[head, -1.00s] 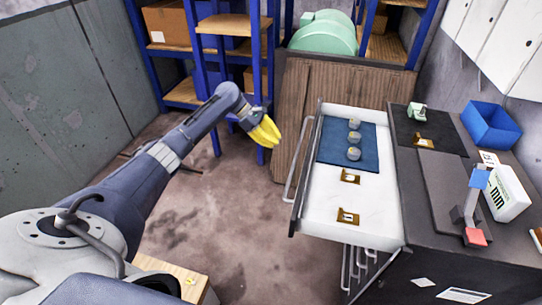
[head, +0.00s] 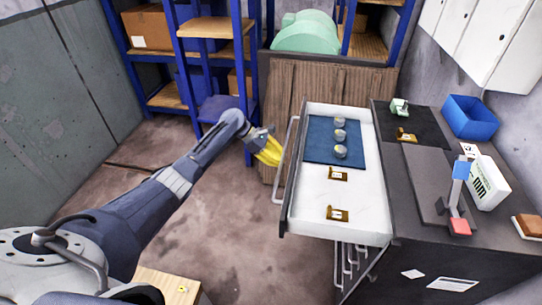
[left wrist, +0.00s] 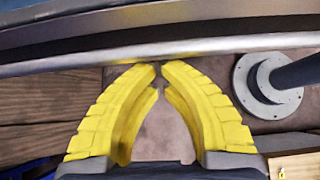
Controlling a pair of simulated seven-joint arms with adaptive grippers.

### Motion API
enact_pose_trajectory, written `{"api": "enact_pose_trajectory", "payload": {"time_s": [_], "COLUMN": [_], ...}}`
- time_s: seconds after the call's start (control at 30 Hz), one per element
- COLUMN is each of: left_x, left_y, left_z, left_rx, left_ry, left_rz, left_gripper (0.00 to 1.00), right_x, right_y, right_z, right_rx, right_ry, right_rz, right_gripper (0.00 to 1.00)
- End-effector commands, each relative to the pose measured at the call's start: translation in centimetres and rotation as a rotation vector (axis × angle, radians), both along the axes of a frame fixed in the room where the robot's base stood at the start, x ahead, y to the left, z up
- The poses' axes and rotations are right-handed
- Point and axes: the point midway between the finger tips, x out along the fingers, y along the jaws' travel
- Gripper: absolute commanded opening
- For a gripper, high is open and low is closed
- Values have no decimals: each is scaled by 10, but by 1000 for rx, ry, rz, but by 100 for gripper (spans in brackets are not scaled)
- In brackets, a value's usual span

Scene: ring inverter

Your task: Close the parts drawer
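The parts drawer (head: 362,203) stands pulled out to the left from the dark cabinet, its white inside showing. Its grey bar handle (head: 282,170) runs along the outside of the drawer front; a grey bar (left wrist: 160,50) crosses the left wrist view just beyond the fingertips. My left gripper (head: 279,159), with yellow fingers, is beside the handle on its outer side, near the handle's far part. Its fingertips (left wrist: 161,67) are together with nothing between them. I cannot tell whether they touch the handle. My right gripper is not in view.
In the drawer are a blue mat (head: 322,150) with three small round parts (head: 340,136) and two brass-coloured brackets (head: 338,214). The cabinet top (head: 480,225) holds a blue bin (head: 471,117) and a white box (head: 488,184). Blue shelving (head: 245,70) stands behind. The floor left of the drawer is clear.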

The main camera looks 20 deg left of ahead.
Motion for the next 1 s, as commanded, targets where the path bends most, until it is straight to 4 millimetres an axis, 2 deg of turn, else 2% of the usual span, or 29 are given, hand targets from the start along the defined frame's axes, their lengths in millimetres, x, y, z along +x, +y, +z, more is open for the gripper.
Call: {"api": "enact_pose_trajectory", "payload": {"time_s": [0.1, 0.3, 0.77, 0.87, 1.0], "left_x": [2, 4, 5, 6, 11], "left_y": [-10, -18, -20, -26, -46], "left_z": [0, 0, 0, 0, 1], "left_rx": [-1, 0, 0, 0, -1], "left_ry": [1, 1, 1, 1, 1], "left_rz": [0, 1, 0, -1, -3], "left_gripper": [0, 0, 0, 0, 0], "right_x": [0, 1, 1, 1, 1], "right_y": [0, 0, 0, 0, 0], "right_z": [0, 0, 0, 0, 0], "right_rx": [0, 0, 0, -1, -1], "right_ry": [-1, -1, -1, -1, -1], "right_rz": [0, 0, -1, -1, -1], "right_gripper": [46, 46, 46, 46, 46]}}
